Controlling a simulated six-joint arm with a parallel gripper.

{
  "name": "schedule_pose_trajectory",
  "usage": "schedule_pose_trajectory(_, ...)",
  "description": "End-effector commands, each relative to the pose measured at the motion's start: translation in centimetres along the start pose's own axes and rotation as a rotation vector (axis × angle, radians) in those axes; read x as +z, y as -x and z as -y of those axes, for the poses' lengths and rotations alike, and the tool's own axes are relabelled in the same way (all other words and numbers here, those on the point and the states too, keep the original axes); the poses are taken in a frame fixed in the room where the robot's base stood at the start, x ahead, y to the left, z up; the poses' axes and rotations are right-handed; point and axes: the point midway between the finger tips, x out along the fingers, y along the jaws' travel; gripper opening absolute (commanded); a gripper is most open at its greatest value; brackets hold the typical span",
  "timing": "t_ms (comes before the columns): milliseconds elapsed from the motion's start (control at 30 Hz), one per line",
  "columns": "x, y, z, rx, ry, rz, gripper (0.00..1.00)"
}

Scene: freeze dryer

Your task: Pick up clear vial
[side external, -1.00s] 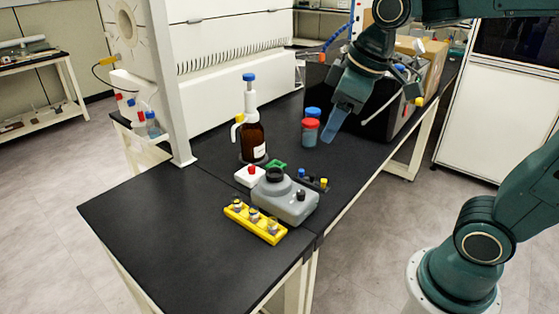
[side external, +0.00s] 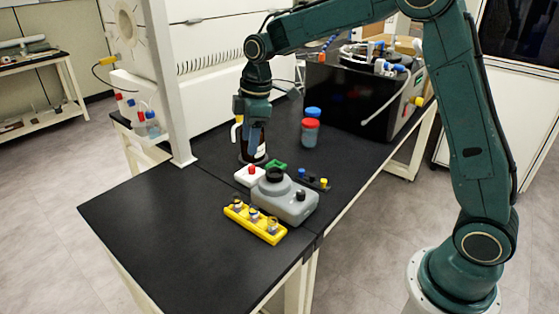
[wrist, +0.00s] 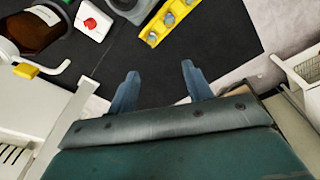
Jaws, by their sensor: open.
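Clear vials (side external: 255,216) stand in a yellow rack (side external: 266,236) near the front of the black bench. In the wrist view the vials (wrist: 168,18) and the yellow rack (wrist: 180,11) are at the top centre, ahead of my fingertips. My gripper (side external: 252,150) hangs pointing down in front of the amber bottle in the side view, behind and above the rack. In the wrist view my gripper (wrist: 160,72) has its two blue fingers apart with only bare bench between them, clear of the vials.
A grey stirrer-like device (side external: 296,207) and a white box with a red knob (side external: 243,178) stand behind the rack. The amber bottle (wrist: 35,28) stands close left. Red- and blue-capped jars (side external: 310,133) stand farther back. The bench's front left is clear.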

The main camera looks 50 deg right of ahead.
Motion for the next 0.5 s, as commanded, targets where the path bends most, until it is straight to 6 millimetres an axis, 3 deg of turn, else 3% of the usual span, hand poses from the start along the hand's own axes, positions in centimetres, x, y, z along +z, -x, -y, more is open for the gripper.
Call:
schedule_pose_trajectory(200,-1.2,-4.7,-2.4,-0.050,0.119,0.015,0.50)
schedule_pose_trajectory(500,-1.8,-7.3,-3.5,-0.075,0.189,0.020,0.50)
